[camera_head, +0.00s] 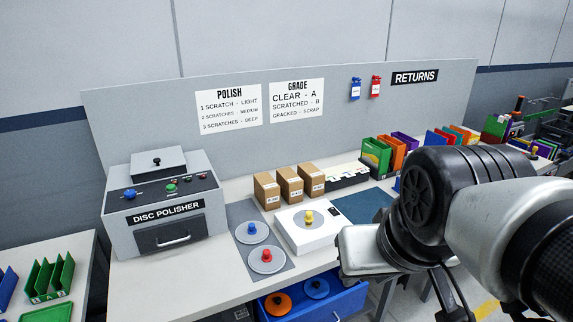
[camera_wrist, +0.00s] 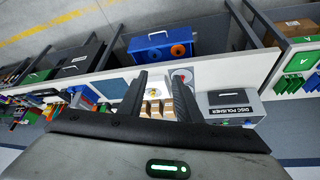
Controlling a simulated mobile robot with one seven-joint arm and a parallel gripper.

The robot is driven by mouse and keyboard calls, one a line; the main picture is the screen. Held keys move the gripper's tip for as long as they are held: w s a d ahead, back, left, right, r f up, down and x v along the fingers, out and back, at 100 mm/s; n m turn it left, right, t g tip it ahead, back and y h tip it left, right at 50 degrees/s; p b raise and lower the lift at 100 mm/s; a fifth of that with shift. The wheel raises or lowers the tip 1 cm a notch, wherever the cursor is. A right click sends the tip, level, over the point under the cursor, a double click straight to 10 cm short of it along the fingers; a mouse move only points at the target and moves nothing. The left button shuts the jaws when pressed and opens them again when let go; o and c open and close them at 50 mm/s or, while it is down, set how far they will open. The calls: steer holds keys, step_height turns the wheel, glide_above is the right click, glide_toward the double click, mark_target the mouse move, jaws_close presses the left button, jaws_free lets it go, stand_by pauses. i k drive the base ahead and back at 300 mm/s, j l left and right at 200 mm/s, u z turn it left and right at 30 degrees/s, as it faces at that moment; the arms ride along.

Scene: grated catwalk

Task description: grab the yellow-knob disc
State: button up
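The yellow knob (camera_head: 309,217) stands up from the top of a white box-shaped unit (camera_head: 301,241) on the bench. The disc under the knob is hard to make out against the white top. In the head view my arm's end is right of the white unit and the fingers do not show.
A blue-knob disc (camera_head: 252,232) and a red-knob disc (camera_head: 267,260) lie on a grey mat left of the unit. Cardboard boxes (camera_head: 290,186) stand behind it. The disc polisher (camera_head: 165,212) is left. An open blue drawer (camera_head: 340,300) with orange and blue discs sticks out below.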

mark_target(307, 220)
steer(key=i+l, duration=0.3)
steer(key=i+l+u, duration=0.15)
steer(key=l, duration=0.35)
steer(key=i+l, duration=0.4)
